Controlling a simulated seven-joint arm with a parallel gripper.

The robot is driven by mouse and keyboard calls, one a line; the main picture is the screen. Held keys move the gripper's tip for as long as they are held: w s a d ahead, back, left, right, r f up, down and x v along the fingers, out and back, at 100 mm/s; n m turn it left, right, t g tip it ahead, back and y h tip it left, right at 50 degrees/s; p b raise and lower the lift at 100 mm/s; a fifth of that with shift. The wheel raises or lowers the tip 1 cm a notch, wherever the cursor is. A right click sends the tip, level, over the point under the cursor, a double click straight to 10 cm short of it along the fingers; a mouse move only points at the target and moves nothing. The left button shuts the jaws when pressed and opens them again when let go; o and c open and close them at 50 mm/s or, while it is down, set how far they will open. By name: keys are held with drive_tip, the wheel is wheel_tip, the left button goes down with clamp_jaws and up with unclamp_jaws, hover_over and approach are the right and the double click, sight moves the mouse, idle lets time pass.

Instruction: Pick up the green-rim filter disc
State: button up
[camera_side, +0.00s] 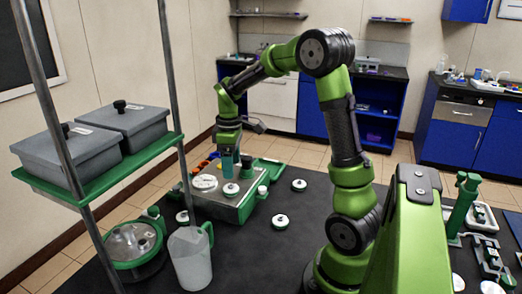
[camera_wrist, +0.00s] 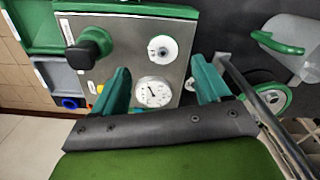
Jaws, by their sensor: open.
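Several pale discs with dark centre knobs lie on the dark table in the side view: one at the back (camera_side: 299,185), one in front of it (camera_side: 280,221) and one left of the metal box (camera_side: 182,217). Their rim colours are too small to tell. Another pale round piece (camera_side: 231,189) sits on the box top; a similar one shows in the wrist view (camera_wrist: 162,49). My gripper (camera_side: 228,172) is open, pointing down over the box. In the wrist view its teal fingers (camera_wrist: 158,66) are spread, with nothing gripped between them.
The metal box (camera_side: 236,208) carries a gauge (camera_wrist: 152,92) and a black knob (camera_wrist: 95,45). A jug (camera_side: 190,262), a green-rimmed round vessel (camera_side: 128,243) and a rack with grey bins (camera_side: 124,122) stand left. The middle table is mostly clear.

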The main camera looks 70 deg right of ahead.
sight(231, 185)
drive_tip(key=shift+w+a+f, duration=0.1)
drive_tip(key=shift+a+f, duration=0.05)
drive_tip(key=shift+f, duration=1.65)
drive_tip(key=shift+w+a+f, duration=0.1)
drive_tip(key=shift+f, duration=1.65)
drive_tip(key=shift+c, duration=0.4)
drive_tip(key=c, duration=1)
drive_tip(key=shift+r, duration=0.15)
wheel_tip(231, 185, up, 4)
drive_tip(key=shift+f, duration=0.2)
drive_tip(key=s+a+r, duration=0.2)
drive_tip(key=s+a, duration=0.1)
drive_tip(key=s, duration=0.4)
drive_tip(key=s+a+r, duration=0.2)
drive_tip(key=s+a, duration=0.1)
drive_tip(key=s, duration=0.4)
drive_tip(key=shift+s+a, duration=0.25)
drive_tip(key=shift+a, duration=0.1)
